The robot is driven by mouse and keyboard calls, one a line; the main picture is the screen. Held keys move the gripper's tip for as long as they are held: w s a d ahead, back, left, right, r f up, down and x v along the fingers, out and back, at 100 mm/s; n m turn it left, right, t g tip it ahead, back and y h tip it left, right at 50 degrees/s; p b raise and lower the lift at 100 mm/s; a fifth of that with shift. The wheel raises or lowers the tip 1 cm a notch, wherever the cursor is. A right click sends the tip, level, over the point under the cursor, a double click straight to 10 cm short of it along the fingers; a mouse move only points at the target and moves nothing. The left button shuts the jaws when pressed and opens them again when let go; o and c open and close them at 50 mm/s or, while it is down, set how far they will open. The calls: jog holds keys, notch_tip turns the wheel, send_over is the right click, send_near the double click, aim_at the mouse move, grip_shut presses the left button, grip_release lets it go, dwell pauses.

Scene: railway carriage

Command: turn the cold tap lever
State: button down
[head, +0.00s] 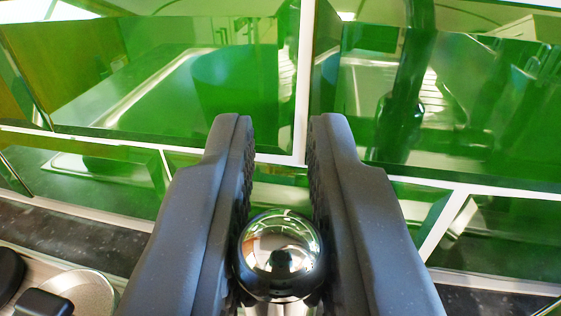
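My gripper (280,122) reaches forward in the middle of the view, its two dark grey fingers apart. A shiny chrome ball (280,256) shows low between the fingers and fills nearly the whole gap. A short, partly hidden stem shows under it at the bottom edge. The ball looks like part of the tap, but I cannot tell whether it is the cold lever's end. Its sides lie close to both finger pads; I cannot tell whether they touch. No other clear tap part shows.
Green, glossy tiles (190,85) with white joints fill the wall ahead and mirror the room. A dark speckled worktop strip (70,232) runs along the wall's foot. At the lower left are a round metal plate (88,295) and black knob-like parts (42,303).

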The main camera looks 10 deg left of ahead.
aim_at(250, 313)
jog(key=shift+s+f+t+b, duration=0.25)
jog(key=shift+s+t+b, duration=0.15)
jog(key=shift+b, duration=0.3)
jog(key=s+t+y+b, duration=0.1)
jog(key=s+t+b, duration=0.1)
jog(key=b, duration=0.1)
jog(key=shift+s+n+t, duration=0.1)
jog(key=shift+n+t, duration=0.2)
jog(key=shift+n, duration=0.1)
jog(key=shift+s+r+t+b, duration=0.15)
jog(key=shift+s+t+b, duration=0.15)
jog(key=shift+t, duration=0.1)
jog(key=c, duration=1.4)
grip_release()
jog(key=shift+s, duration=0.15)
